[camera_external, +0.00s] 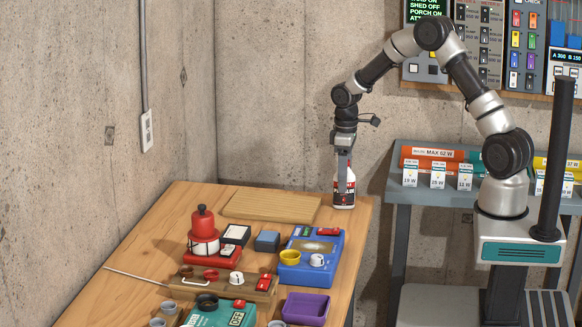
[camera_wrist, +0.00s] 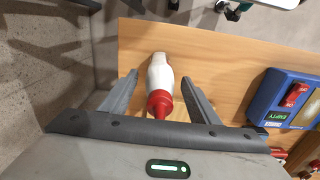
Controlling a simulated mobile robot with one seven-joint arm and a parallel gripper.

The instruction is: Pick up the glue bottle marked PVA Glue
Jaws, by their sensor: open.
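The glue bottle is white with a red cap and stands near the far right corner of the wooden table. In the external view the bottle (camera_external: 344,194) is partly hidden by my gripper (camera_external: 343,172), which points down over it. A dark and red label shows there, but its words are too small to read. In the wrist view the bottle (camera_wrist: 160,75) lies between the two spread fingers of my gripper (camera_wrist: 158,80), its red cap toward the palm. Gaps show on both sides of the bottle. The gripper is open and holds nothing.
A wooden board (camera_external: 272,207) lies left of the bottle. A blue device (camera_external: 311,258), a red burner-like item (camera_external: 203,232) and a purple tray (camera_external: 305,308) stand nearer on the table (camera_external: 140,262). A concrete wall rises behind. A grey shelf with lamp boxes (camera_external: 437,178) stands at right.

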